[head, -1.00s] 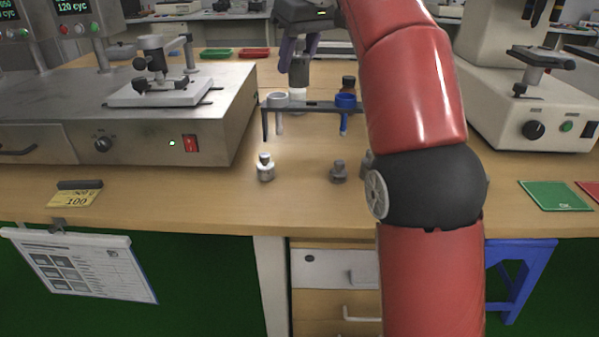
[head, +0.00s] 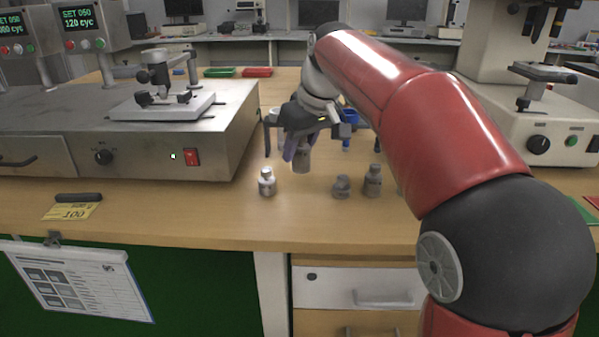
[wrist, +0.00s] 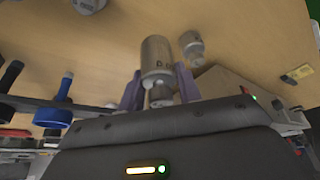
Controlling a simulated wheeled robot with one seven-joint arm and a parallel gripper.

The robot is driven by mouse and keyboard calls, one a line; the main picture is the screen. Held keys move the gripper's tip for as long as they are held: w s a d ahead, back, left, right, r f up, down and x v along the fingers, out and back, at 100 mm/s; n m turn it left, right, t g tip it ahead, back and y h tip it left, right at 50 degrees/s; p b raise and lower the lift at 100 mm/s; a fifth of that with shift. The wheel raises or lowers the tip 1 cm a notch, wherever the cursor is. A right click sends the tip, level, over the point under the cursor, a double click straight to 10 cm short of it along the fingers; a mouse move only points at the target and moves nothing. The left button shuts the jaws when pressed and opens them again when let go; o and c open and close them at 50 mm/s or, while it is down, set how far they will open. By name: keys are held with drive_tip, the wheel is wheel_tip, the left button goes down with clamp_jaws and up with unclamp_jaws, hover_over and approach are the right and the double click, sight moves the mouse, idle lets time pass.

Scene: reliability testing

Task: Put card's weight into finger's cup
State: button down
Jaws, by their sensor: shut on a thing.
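My gripper (head: 299,152), with purple fingers, is shut on a grey metal cylindrical weight (head: 302,160) and holds it above the bench. The held weight (wrist: 157,58) stands out between the fingers in the wrist view; its marking is only partly visible. A shiny silver weight (head: 266,183) stands to its left, with a grey low weight (head: 341,187) and a taller grey weight (head: 373,181) to its right. A rack behind my gripper carries a blue cup (head: 350,116); my gripper hides much of the rack and its other cup. A yellow card (head: 72,211) lies at front left; "100" is legible on it.
A metal test machine (head: 120,120) fills the left of the bench. A white machine (head: 530,130) stands at the right. Green (head: 220,72) and red (head: 257,72) trays lie at the back.

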sight(305, 151)
drive_tip(key=shift+f, duration=2.35)
drive_tip(key=shift+f, duration=0.1)
drive_tip(key=shift+f+b, duration=0.1)
drive_tip(key=shift+b, duration=0.25)
drive_tip(key=c, duration=1)
unclamp_jaws()
drive_tip(key=shift+o, duration=0.2)
drive_tip(key=shift+f, duration=0.1)
drive_tip(key=v, duration=0.8)
drive_tip(key=shift+s+a+p, duration=0.15)
drive_tip(key=shift+s+p, duration=0.1)
drive_tip(key=shift+p, duration=0.05)
